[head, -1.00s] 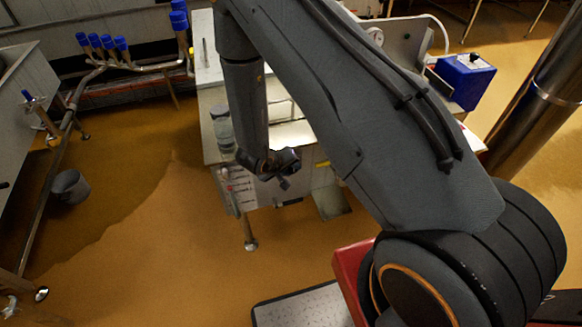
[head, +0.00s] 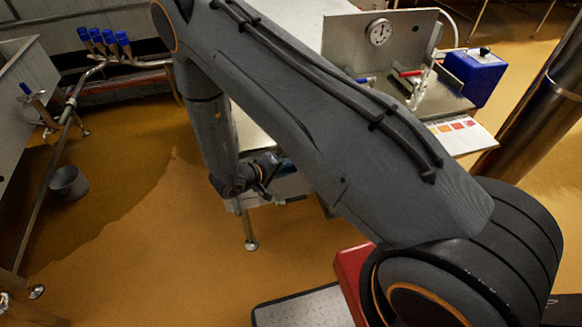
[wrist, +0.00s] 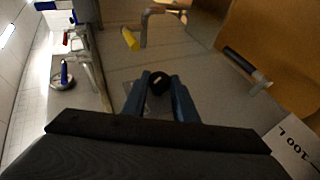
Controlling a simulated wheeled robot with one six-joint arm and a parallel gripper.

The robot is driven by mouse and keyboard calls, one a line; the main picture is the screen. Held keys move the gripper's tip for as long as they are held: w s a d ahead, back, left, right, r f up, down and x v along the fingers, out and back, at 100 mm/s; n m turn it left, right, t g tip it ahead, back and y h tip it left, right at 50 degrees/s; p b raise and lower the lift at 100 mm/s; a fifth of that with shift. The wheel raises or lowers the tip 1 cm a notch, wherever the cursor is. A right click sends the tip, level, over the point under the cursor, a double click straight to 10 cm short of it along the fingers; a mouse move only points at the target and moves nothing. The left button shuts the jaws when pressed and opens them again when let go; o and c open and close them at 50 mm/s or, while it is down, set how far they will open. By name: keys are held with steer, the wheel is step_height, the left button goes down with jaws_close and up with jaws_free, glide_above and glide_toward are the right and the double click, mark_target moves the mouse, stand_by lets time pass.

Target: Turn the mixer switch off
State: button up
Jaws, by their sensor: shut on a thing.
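The mixer switch appears to be the round black knob (wrist: 158,82) on a grey steel panel (wrist: 200,65) in the wrist view. A small light mark shows on its face. My gripper (wrist: 161,88) has its two dark blue fingers on either side of the knob and is shut on it. In the head view my gripper (head: 268,180) is at the front of the steel bench, low beside its front edge. The knob itself cannot be made out there, hidden by my gripper and arm.
In the wrist view a yellow handle (wrist: 130,38), a bent steel pipe (wrist: 148,22) and a black-gripped lever (wrist: 245,64) are near the knob. The head view shows a blue box (head: 473,75) and a grey bucket (head: 69,184).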

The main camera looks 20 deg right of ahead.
steer(key=shift+w, duration=0.1)
steer(key=o, duration=1)
steer(key=shift+a, duration=0.1)
steer(key=b+v, duration=0.1)
steer(key=v, duration=0.6)
steer(key=shift+s+a+r+b, duration=0.15)
steer(key=shift+s+a+b, duration=0.1)
steer(key=shift+b, duration=0.1)
